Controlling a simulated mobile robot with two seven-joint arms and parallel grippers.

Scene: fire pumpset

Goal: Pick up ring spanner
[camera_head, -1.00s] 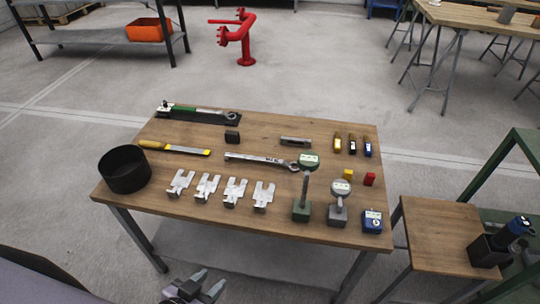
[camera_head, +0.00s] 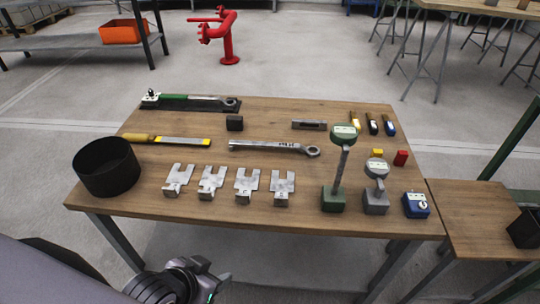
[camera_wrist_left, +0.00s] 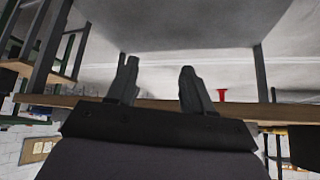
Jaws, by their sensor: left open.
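The ring spanner (camera_head: 270,147) is a long grey metal tool lying flat on the wooden table (camera_head: 150,213), near the middle. Its ring end points right, close to a green-based dial gauge (camera_head: 338,170). My left gripper (camera_head: 212,275) is low at the bottom of the head view, in front of the table's near edge and apart from the spanner. It is open and empty; its two fingers also show apart in the left wrist view (camera_wrist_left: 158,75). The spanner is not seen in the wrist view. My right gripper is not in view.
Several metal shims (camera_head: 211,181) lie between the spanner and the near edge. A black round container (camera_head: 106,168) stands at left, a yellow-handled file (camera_head: 165,140) behind it. A green-handled wrench (camera_head: 190,101) lies at the back. A smaller side table (camera_head: 480,215) adjoins at right.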

